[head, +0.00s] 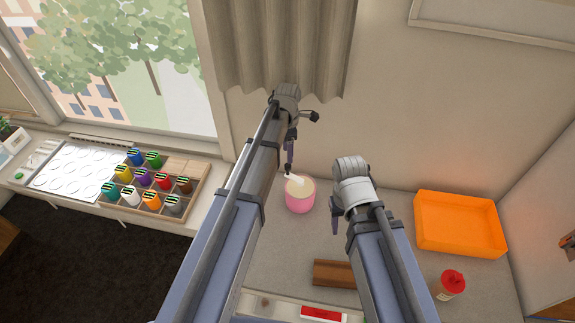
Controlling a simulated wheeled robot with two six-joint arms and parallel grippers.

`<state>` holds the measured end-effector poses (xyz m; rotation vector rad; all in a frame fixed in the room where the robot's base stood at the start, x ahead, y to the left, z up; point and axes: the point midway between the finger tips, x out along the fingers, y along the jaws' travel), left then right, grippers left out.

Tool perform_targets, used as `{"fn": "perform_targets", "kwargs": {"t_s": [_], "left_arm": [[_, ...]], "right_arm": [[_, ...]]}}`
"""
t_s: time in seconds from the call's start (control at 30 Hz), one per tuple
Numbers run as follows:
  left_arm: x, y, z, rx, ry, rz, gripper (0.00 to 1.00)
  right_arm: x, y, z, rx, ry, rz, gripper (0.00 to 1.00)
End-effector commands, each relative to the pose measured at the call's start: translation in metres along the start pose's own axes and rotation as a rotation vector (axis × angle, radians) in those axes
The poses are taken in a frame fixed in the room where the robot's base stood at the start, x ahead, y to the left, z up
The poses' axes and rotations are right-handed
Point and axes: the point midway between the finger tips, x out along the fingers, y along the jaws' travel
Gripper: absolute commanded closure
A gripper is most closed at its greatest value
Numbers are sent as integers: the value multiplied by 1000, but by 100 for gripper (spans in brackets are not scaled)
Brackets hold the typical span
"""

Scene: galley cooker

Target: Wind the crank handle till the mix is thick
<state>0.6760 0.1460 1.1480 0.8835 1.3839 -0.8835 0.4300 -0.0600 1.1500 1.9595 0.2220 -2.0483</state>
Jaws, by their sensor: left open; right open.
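A pink tub (300,203) stands on the grey counter between my two arms, with a pale cream mix (304,187) inside. A small whitish piece with a dark end (291,175) sticks up at the tub's left rim; I cannot tell whether it is the crank handle. My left gripper (299,138) is open and empty, above and behind the tub, with one finger pointing down toward that piece. A gap seems to remain between them. My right gripper (337,218) is open, right of the tub; its arm hides most of it.
An orange tray (460,248) lies at the right, with a red-capped bottle (451,284) in front. A brown wooden block (333,273) lies on the counter (280,245). At the left stand a rack of coloured pots (150,185) and a white sheet with circles (82,170).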

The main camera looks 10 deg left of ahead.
Motion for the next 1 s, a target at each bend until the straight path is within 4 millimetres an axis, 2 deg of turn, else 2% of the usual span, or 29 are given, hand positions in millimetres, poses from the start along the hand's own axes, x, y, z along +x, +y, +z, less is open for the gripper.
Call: {"fn": "perform_targets", "kwargs": {"t_s": [0.03,0.43,0.83,1.0], "left_arm": [[11,0,0,0,0,0,38],[59,0,0,1,0,0,38],[63,0,0,1,0,0,38],[63,0,0,1,0,0,56]], "right_arm": [[11,-1,-1,1,0,0,50],[58,-5,-4,1,2,1,50],[62,-6,-4,-2,2,1,50],[62,-6,-4,-2,2,1,50]]}}
